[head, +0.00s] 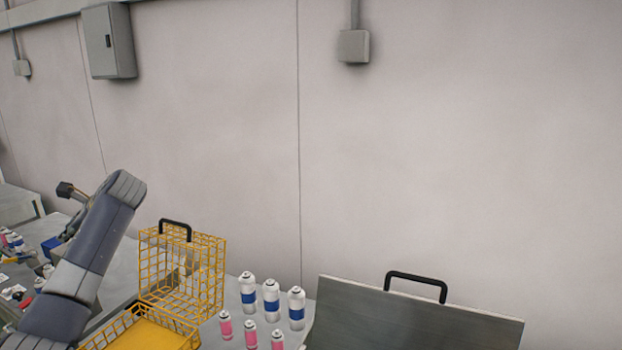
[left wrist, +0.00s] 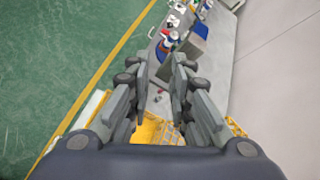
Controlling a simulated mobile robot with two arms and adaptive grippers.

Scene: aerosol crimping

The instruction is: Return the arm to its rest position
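My left arm (head: 90,250) rises from the lower left in the head view, above the left part of the table. Its gripper is mostly hidden behind the arm link there. In the left wrist view the left gripper (left wrist: 161,66) has its two fingers apart, with nothing held between them. It points down over the grey table (left wrist: 218,60), with the green floor (left wrist: 60,50) to the left. My right gripper shows in neither view.
A yellow wire basket (head: 205,275) stands right of my left arm, with a lower yellow tray (head: 150,335) before it. Several blue-banded cans (head: 271,300) and pink cans (head: 250,335) stand beside it. A grey panel with a black handle (head: 415,325) is at right.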

